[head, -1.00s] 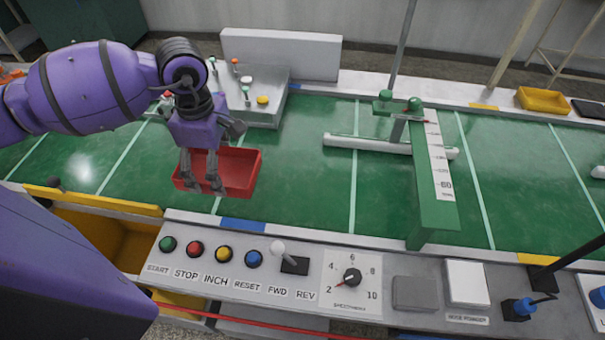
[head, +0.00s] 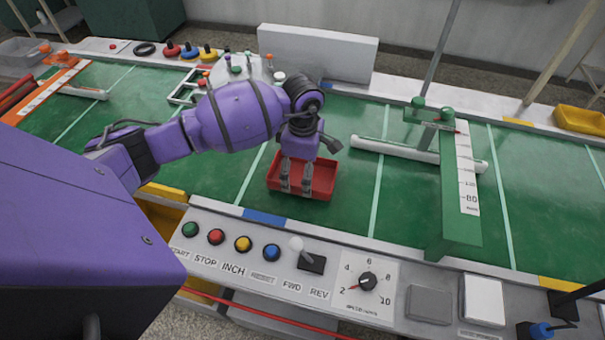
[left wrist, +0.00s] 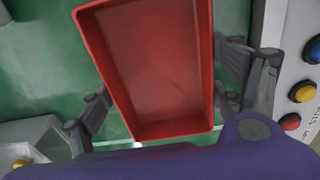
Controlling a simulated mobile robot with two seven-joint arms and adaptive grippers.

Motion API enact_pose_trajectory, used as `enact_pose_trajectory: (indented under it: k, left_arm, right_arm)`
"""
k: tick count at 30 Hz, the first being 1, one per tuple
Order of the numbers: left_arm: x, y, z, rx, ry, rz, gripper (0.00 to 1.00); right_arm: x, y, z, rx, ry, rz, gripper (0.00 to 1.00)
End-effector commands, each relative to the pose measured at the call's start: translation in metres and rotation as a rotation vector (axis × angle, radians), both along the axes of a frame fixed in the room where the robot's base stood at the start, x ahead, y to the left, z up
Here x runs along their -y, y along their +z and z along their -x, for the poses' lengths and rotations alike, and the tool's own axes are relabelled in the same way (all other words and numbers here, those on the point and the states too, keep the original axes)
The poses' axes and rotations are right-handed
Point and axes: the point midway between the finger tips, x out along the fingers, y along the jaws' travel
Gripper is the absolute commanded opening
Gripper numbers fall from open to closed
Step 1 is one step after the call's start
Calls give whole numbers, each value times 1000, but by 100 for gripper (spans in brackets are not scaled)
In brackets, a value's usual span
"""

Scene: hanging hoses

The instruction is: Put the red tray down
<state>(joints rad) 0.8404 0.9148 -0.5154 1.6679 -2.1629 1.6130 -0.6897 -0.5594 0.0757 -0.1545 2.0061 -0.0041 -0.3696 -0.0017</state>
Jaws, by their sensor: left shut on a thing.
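The red tray (head: 323,178) is a shallow open box over the green conveyor belt, between two pale cross lines. It looks empty. My left gripper (head: 296,189) points down at the tray, with its fingers at the tray's near left part, and is shut on it. In the left wrist view the red tray (left wrist: 155,62) fills the space between the dark fingers. I cannot tell whether its underside touches the belt. My right gripper is not in view.
The control panel (head: 222,253) with coloured buttons runs along the near edge. A green gauge post with a white scale (head: 466,165) and a white crossbar (head: 395,150) stand to the right. The green belt (head: 345,215) is clear around the tray.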

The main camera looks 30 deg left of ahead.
Motion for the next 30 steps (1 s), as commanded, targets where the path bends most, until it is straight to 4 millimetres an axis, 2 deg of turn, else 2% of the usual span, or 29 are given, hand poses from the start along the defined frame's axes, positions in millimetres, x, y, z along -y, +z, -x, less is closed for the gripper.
enact_pose_trajectory:
  k: [1, 3, 14, 15, 18, 30]
  left_arm:
    - [0, -10, 1, -4, 1, 1, 58]
    - [0, -17, 1, -2, 1, 1, 58]
    - [-1, -22, 1, -1, 0, -1, 58]
    - [0, -22, 1, -2, 0, 0, 88]
    - [0, -21, 1, -1, 0, 0, 100]
    - [0, -18, 1, 0, 0, 0, 100]
  right_arm:
    - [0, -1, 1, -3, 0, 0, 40]
    - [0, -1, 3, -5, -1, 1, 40]
    - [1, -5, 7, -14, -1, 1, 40]
    - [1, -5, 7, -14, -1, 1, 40]
    - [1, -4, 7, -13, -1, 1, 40]
    - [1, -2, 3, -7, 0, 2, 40]
